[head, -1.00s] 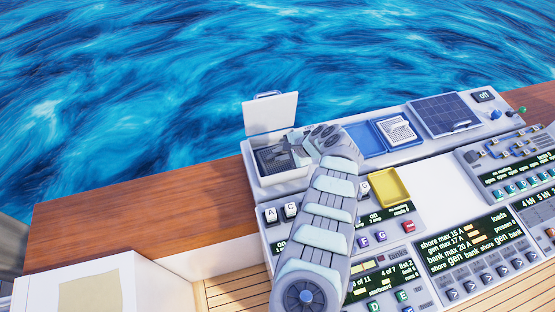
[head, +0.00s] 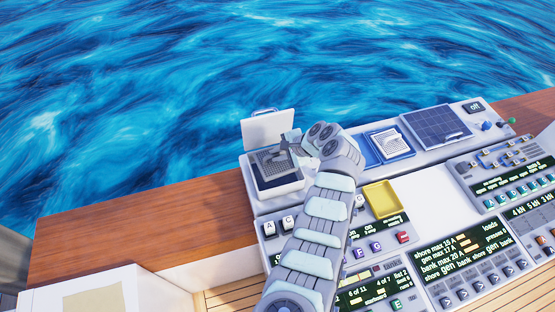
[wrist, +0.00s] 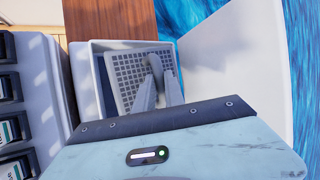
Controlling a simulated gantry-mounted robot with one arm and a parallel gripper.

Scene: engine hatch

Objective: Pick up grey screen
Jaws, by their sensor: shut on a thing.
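The grey screen (head: 272,162) is a flat square plate with a grid of small holes. In the head view it is raised above the open hatch box (head: 276,186) at the left end of the console. It also shows in the wrist view (wrist: 130,75), tilted within the outline of the box's pale rim (wrist: 96,90). My gripper (head: 285,147) is shut on the screen, and the wrist view shows its two fingers (wrist: 158,88) meeting at a raised part on the screen. The fingers hide part of the screen's right side.
The white hatch lid (head: 268,130) stands open behind the box. A blue tray (head: 372,155) with a white grille (head: 388,142) lies to the right of my arm. A yellow tray (head: 380,198) and rows of switches sit nearer.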

